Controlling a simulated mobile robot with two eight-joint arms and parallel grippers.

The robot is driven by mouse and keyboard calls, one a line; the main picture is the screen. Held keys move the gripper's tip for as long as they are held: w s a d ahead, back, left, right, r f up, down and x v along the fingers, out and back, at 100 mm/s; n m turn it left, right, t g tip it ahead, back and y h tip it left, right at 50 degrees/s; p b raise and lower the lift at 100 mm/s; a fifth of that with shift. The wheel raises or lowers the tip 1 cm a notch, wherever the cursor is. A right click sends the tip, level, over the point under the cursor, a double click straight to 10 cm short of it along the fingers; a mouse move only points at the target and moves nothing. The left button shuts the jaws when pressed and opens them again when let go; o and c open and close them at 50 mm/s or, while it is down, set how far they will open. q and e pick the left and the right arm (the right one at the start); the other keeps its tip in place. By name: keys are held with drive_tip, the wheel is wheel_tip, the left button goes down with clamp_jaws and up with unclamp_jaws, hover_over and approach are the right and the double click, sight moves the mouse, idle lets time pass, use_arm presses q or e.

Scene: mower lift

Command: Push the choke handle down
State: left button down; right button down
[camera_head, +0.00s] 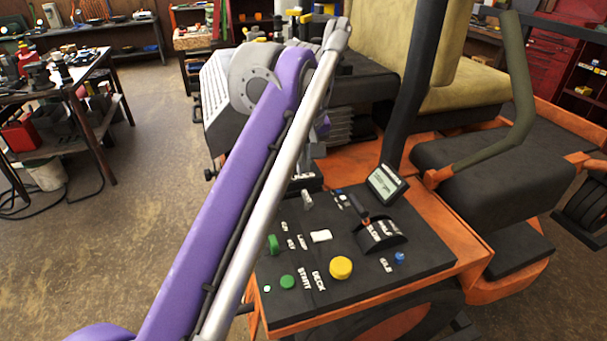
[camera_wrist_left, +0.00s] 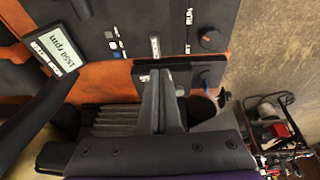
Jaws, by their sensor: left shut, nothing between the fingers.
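A short pale, silvery lever, which looks like the choke handle (camera_head: 307,198), stands at the far left part of the black control panel (camera_head: 330,282). The lever also shows in the left wrist view (camera_wrist_left: 154,46), just beyond my fingertips. My left gripper (camera_wrist_left: 158,74) is shut and empty, its grey fingers pointing at the panel edge below the lever. A small gap shows between the tips and the lever in that picture; I cannot tell the depth. In the head view my purple left arm hides most of this gripper. My right gripper is not in view.
A display (camera_head: 387,184), a slow/fast lever (camera_head: 380,232), a yellow knob (camera_head: 341,267), a green button (camera_head: 287,281) and a blue knob (camera_head: 399,257) crowd the panel. A workbench (camera_head: 95,75) is far left; open floor lies between.

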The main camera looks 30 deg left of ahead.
use_arm(q)
drive_tip(key=shift+p+v, duration=0.4)
drive_tip(key=shift+v, duration=2.35)
drive_tip(key=shift+s, duration=0.1)
